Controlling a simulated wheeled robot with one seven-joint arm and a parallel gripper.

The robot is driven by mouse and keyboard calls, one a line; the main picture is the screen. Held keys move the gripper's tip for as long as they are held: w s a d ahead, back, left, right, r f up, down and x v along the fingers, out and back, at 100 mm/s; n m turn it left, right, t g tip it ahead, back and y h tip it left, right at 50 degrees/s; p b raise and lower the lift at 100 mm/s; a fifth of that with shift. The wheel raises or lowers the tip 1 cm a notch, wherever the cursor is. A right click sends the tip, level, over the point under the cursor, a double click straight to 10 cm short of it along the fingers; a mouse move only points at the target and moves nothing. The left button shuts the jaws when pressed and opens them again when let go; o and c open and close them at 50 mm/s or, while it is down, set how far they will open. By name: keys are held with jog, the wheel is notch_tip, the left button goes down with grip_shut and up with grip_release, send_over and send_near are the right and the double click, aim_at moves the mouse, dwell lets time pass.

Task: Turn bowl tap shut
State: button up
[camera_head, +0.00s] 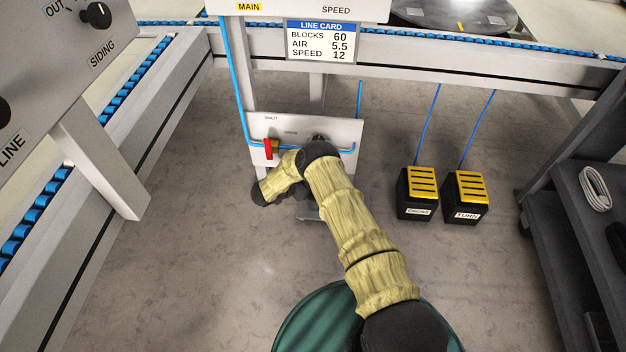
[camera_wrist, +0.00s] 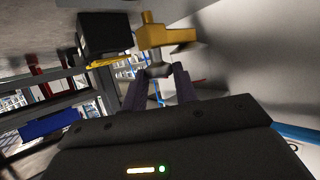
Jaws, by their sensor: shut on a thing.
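In the wrist view a tap with a yellow handle (camera_wrist: 168,37) and a grey stem stands at the fingertips. My gripper (camera_wrist: 158,78) is shut on it, one finger on each side of the grey stem. The contact itself is partly dark. In the head view a pale panel (camera_head: 346,130) hangs below the line card, with a tap with a red handle (camera_head: 269,149) near its left side. The word SHUT shows above that tap. My arm covers the panel's lower middle, and my jaws and the yellow handle are hidden there. I cannot read a bowl label.
A blue air line (camera_head: 230,85) runs down to the panel. Two black pedals with yellow tops (camera_head: 421,183) (camera_head: 466,186) stand on the floor to the right. A green drum (camera_head: 312,318) is at the bottom. A grey cart (camera_head: 575,205) stands at right. Conveyors run left and behind.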

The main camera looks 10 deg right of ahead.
jog(key=o, duration=1)
jog(key=shift+c, duration=0.2)
jog(key=shift+d+n+t+y, duration=0.1)
jog(key=shift+n+t+y, duration=0.2)
jog(key=shift+n+t, duration=0.1)
